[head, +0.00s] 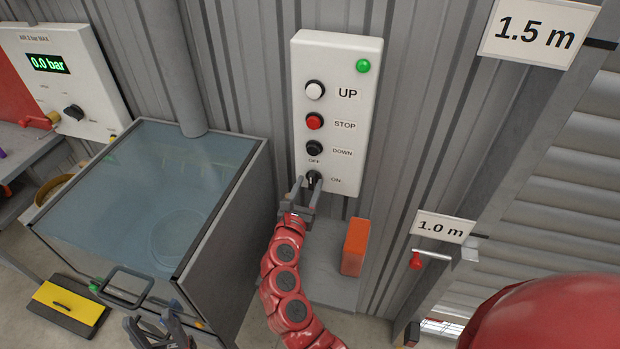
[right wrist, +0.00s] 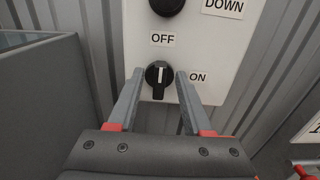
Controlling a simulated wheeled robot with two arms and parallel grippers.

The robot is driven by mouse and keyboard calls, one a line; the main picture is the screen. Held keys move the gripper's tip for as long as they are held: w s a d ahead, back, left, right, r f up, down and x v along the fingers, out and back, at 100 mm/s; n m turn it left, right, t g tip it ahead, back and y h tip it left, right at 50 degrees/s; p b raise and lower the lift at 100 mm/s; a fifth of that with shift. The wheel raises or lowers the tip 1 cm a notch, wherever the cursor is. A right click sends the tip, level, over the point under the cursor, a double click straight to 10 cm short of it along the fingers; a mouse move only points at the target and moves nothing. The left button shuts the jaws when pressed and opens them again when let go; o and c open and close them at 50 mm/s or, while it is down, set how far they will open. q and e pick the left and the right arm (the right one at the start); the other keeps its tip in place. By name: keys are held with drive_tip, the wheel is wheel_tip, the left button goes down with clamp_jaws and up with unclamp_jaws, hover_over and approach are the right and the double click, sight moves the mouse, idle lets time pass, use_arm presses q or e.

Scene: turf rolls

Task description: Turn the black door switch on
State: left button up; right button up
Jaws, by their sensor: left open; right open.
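The black door switch (head: 313,178) is the lowest control on the white panel (head: 360,120). In the right wrist view, the switch (right wrist: 159,82) has its white line upright, in line with the OFF label (right wrist: 163,39) above it. The ON label (right wrist: 197,77) is at its right. My right gripper (head: 306,188) is at the switch, open, with one finger on each side of the knob; the right wrist view shows this gripper (right wrist: 154,90) too. Whether the fingers touch the knob, I cannot tell. My left gripper (head: 160,328) is open and empty at the bottom left.
A green lamp (head: 363,66) and UP, STOP and DOWN buttons sit above the switch. A glass-topped grey cabinet (head: 225,245) stands left of my right arm. An orange block (head: 354,247) stands right of it. A red-handled lever (head: 416,260) is further right.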

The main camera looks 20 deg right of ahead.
drive_tip(key=shift+x, duration=0.8)
clamp_jaws()
